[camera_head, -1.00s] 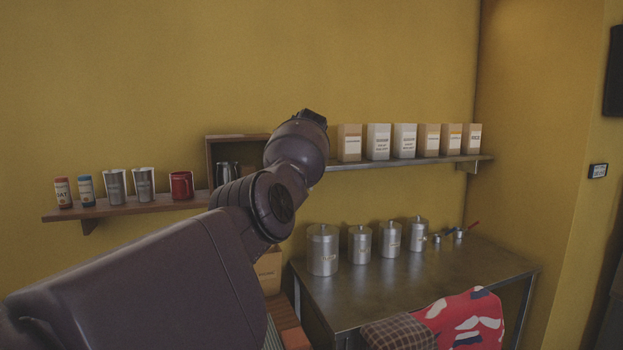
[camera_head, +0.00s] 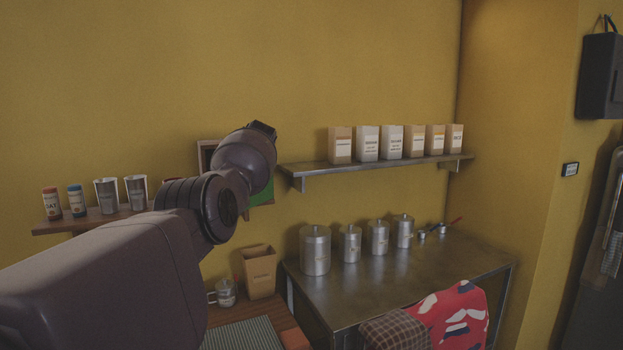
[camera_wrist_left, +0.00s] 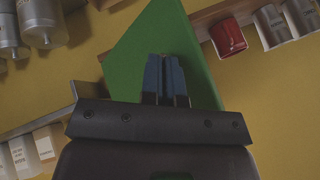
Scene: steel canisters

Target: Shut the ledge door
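The ledge door is a flat green panel. In the head view a strip of it (camera_head: 263,194) shows just right of my left wrist, below the wooden box (camera_head: 205,150) on the ledge. In the left wrist view the green door (camera_wrist_left: 140,55) fills the middle. My left gripper (camera_wrist_left: 166,58) lies in front of it, its two blue-grey fingers side by side with nothing seen between them. I cannot tell whether they touch the door. In the head view my left arm hides the gripper and most of the box. My right gripper is not in view.
The wooden ledge (camera_head: 85,222) holds shakers and steel cups. A red mug (camera_wrist_left: 228,38) stands near the door. A steel shelf (camera_head: 370,165) with paper bags is to the right, above a steel table (camera_head: 400,280) with canisters. A brown bin (camera_head: 258,272) stands below.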

